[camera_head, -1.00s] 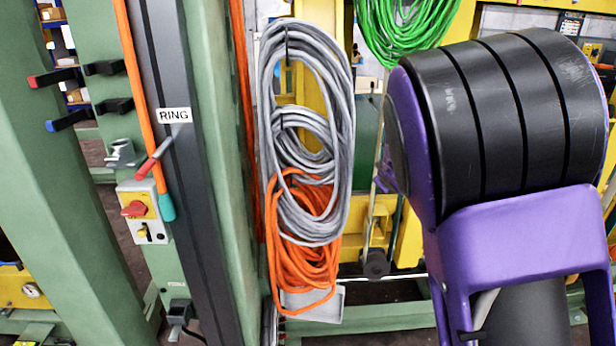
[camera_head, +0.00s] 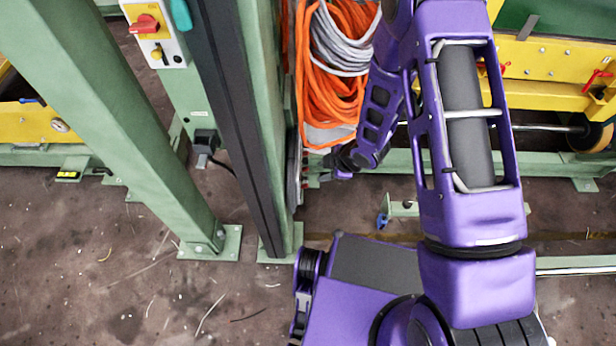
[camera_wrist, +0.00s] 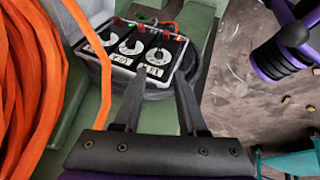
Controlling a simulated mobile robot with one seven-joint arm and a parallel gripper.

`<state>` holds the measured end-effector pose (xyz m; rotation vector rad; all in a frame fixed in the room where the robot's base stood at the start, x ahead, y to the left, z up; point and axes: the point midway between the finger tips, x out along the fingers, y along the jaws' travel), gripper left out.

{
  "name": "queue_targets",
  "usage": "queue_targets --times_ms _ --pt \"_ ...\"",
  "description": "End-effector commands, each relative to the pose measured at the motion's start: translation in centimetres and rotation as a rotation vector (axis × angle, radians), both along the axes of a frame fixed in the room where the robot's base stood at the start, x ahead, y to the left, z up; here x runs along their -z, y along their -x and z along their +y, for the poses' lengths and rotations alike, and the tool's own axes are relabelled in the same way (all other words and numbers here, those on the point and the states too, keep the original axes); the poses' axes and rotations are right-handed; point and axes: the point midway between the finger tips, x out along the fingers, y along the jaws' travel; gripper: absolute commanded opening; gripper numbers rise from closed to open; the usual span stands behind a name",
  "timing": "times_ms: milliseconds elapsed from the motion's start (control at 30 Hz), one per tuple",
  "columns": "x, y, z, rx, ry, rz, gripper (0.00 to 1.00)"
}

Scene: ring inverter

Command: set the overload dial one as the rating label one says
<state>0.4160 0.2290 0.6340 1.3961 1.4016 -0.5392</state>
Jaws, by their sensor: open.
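In the wrist view, a box (camera_wrist: 172,47) holds a row of three black dials with white faces: a left dial (camera_wrist: 92,32), a middle dial (camera_wrist: 131,46) and a right dial (camera_wrist: 157,56). Small white labels sit below them, too small to read surely. I cannot tell which dial is number one. My gripper (camera_wrist: 160,72) is open and empty, its fingers pointing at the box near the right dial; the left finger overlaps the lower part of the panel. In the head view my arm reaches down beside the orange cable, and the dials are not discernible there.
Orange cable (camera_wrist: 30,80) hangs close on the left in the wrist view. Green posts (camera_head: 130,130) stand left in the head view, with a red-handled switch box (camera_head: 150,30). Floor (camera_head: 90,260) is clear at lower left.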

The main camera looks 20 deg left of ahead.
Motion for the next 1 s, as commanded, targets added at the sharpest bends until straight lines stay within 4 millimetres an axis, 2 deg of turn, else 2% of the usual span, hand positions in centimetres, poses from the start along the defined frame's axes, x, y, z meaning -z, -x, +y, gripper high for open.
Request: queue_targets --times_ms 33,200,433,600,967,1000 --pt "1.3 -0.2 0.5 -0.001 0.001 0.0 0.41" --pt "4.6 -1.1 2.2 0.0 0.001 0.001 0.41" --pt "8.1 -2.0 4.1 -0.001 0.001 -0.001 0.41" --pt "9.4 -2.4 4.8 0.002 0.0 0.0 0.41" --pt "9.7 -2.5 5.0 0.002 0.0 0.0 0.41" --pt "9.7 -2.5 5.0 0.002 0.0 0.0 0.34"
